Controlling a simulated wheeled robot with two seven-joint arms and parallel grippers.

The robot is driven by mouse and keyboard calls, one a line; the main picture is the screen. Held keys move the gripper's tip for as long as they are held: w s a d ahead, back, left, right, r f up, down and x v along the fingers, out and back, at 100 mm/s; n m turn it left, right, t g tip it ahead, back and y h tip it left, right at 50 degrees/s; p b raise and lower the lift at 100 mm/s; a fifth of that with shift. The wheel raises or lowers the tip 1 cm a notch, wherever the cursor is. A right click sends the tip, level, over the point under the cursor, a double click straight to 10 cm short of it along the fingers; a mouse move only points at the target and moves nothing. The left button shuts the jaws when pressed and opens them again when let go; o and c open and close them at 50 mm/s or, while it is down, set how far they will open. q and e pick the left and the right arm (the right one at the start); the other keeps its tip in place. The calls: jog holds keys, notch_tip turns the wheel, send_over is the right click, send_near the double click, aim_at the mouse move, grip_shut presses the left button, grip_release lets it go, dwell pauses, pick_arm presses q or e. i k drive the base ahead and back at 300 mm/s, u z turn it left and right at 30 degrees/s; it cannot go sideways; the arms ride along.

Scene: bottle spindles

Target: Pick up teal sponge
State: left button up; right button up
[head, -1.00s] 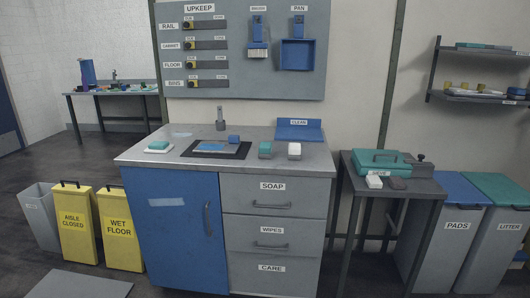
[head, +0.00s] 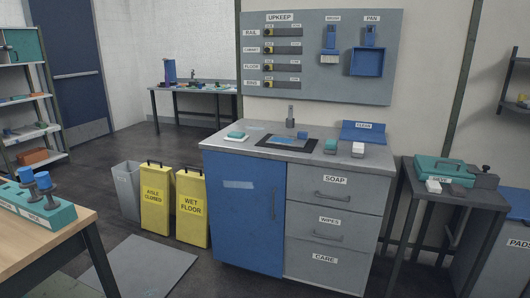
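At this size I cannot tell for certain which teal block is the sponge. Neither of my grippers shows in the head view.
Yellow signs (head: 192,207) stand left of the cabinet. A wooden table (head: 38,239) is at front left. Floor is clear before the cabinet.

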aim_at(330, 147)
jog(key=u, duration=0.5)
jog(key=i, duration=0.9)
jog(key=z, duration=0.85)
jog(key=i, duration=1.1)
jog(key=z, duration=1.2)
